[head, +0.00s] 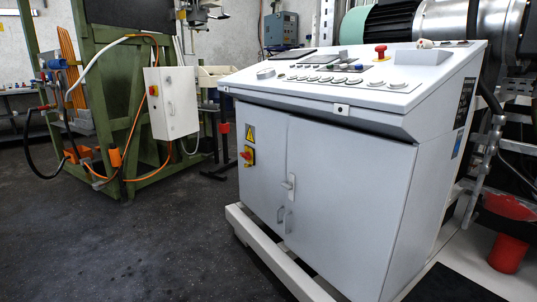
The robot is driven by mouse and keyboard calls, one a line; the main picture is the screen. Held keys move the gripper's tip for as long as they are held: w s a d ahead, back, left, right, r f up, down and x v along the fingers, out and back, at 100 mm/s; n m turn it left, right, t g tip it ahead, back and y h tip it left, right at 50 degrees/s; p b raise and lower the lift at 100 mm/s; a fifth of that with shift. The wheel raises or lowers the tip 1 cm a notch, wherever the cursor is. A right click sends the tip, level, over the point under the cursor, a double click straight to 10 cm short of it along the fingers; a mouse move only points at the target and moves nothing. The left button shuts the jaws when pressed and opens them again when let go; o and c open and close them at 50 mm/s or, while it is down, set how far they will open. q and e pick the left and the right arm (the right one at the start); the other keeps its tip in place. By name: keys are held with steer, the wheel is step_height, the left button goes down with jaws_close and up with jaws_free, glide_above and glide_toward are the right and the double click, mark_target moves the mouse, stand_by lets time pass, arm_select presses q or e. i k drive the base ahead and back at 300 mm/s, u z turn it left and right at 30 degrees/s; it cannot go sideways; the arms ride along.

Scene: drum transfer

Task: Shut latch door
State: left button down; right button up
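A grey control cabinet (345,215) stands at the centre right, with two front doors below a sloped panel. The narrow left door (262,160) carries a red-and-yellow switch (248,156) and a yellow warning sign. The wide right door (350,190) meets it at a vertical seam. A latch handle (289,184) sits at that seam, with small pull handles (284,216) below it. Both doors look about flush with the cabinet front; a small gap cannot be ruled out. Neither of my grippers is in view.
The control panel (340,80) has several buttons and a red knob. A pale base frame (275,255) juts out below the cabinet. A green frame (125,130) with a white box (172,102) and cables stands left. Dark floor (130,245) is clear in front.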

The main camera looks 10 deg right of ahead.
mark_target(345, 204)
steer(key=z, duration=0.25)
steer(key=i, duration=0.7)
steer(key=z, duration=1.05)
steer(key=i, duration=0.45)
steer(key=z, duration=0.4)
